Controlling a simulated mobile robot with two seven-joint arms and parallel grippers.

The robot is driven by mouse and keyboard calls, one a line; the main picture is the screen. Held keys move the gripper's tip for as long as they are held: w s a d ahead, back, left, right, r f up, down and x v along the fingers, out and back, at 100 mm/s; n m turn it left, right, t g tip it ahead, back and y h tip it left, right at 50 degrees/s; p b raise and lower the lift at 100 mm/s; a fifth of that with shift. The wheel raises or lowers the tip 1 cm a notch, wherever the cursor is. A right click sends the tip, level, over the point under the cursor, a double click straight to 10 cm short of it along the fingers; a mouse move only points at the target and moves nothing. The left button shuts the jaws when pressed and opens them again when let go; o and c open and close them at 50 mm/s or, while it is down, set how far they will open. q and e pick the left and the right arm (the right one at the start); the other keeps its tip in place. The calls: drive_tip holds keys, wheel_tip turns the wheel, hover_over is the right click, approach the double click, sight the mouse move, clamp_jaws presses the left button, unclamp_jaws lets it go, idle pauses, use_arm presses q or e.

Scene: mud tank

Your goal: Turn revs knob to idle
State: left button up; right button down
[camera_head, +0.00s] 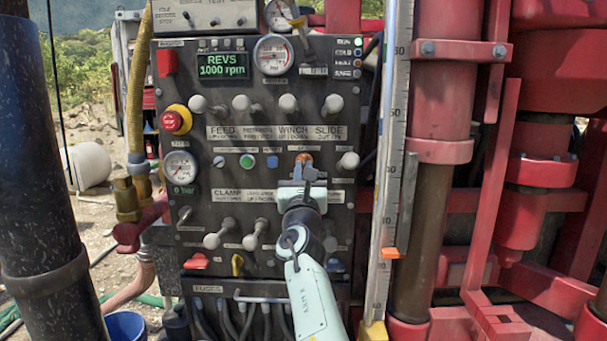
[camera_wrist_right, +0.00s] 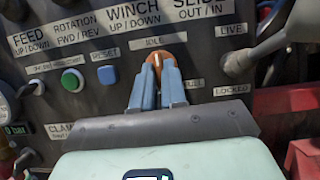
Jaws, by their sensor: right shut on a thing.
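The revs knob (camera_head: 304,157) is orange and sits on the dark control panel (camera_head: 345,110), under the row of lever labels. It also shows in the right wrist view (camera_wrist_right: 154,59), just below the "IDLE" label, with "FULL" lower right. My right gripper (camera_head: 305,171) reaches up to the knob from below. In the right wrist view its two blue-grey fingers (camera_wrist_right: 158,78) are shut on the knob, one on each side. They hide much of it, so its pointing direction is unclear. The green display (camera_head: 223,65) reads "REVS 1000 rpm". My left gripper is out of view.
Several grey-knobbed levers (camera_head: 289,103) stick out above the revs knob. A green button (camera_head: 246,161), a blue button (camera_head: 271,162) and a red emergency stop (camera_head: 175,121) are to its left. A lever (camera_head: 348,161) is close on the right. Red machinery stands further right.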

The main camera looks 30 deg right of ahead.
drive_tip(key=c, duration=1.2)
unclamp_jaws()
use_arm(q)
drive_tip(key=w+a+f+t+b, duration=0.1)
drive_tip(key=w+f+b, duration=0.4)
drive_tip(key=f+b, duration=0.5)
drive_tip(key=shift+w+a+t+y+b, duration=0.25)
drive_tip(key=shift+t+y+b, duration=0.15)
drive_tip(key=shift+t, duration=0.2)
use_arm(e)
drive_tip(key=shift+v, duration=6.65)
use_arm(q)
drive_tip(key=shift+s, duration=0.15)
